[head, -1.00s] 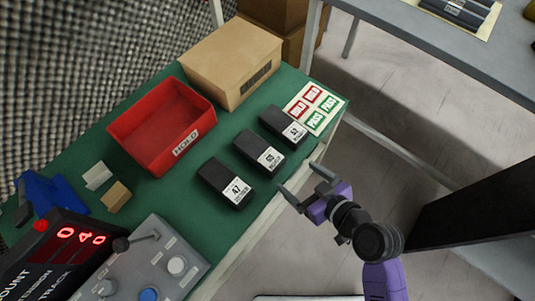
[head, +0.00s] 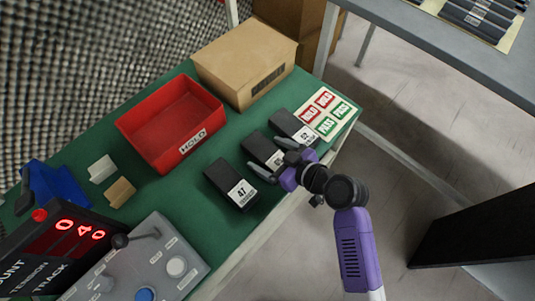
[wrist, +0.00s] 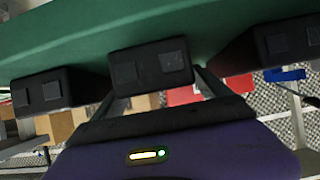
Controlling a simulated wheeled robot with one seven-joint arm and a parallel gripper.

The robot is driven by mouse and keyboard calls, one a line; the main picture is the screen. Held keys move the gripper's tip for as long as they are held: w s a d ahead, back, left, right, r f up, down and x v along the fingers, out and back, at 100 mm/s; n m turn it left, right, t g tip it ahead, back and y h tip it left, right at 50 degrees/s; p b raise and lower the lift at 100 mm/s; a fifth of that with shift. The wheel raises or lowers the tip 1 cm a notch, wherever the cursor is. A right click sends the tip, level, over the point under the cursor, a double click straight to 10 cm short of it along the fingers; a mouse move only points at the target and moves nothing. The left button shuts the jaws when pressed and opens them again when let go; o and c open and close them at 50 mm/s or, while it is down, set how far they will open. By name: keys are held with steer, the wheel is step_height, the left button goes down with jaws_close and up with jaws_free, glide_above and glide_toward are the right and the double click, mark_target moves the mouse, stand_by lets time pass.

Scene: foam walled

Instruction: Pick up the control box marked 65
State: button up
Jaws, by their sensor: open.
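Three black control boxes lie in a row on the green bench top. The left one (head: 231,184) is marked 47 and the right one (head: 293,127) appears marked 52. The middle box (head: 257,144) is the one whose label looked like 65 earlier; my gripper now partly covers that label. My gripper (head: 268,157) is open and empty, its fingers pointing at the near end of the middle box. In the wrist view the middle box (wrist: 150,67) sits ahead between the fingers, with a neighbouring box on each side. I cannot tell whether the fingers touch it.
A red HOLD bin (head: 170,122) and a cardboard box (head: 245,62) stand behind the row. A sheet of HOLD and PASS labels (head: 327,113) lies right of it. A grey control panel (head: 150,262) and a red digit display (head: 62,245) are at the lower left.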

steer(key=shift+w+a+f, duration=0.2)
steer(key=shift+a, duration=0.1)
steer(key=shift+c, duration=0.2)
steer(key=c, duration=1.8)
steer(key=shift+r, duration=0.1)
steer(key=shift+c, duration=0.2)
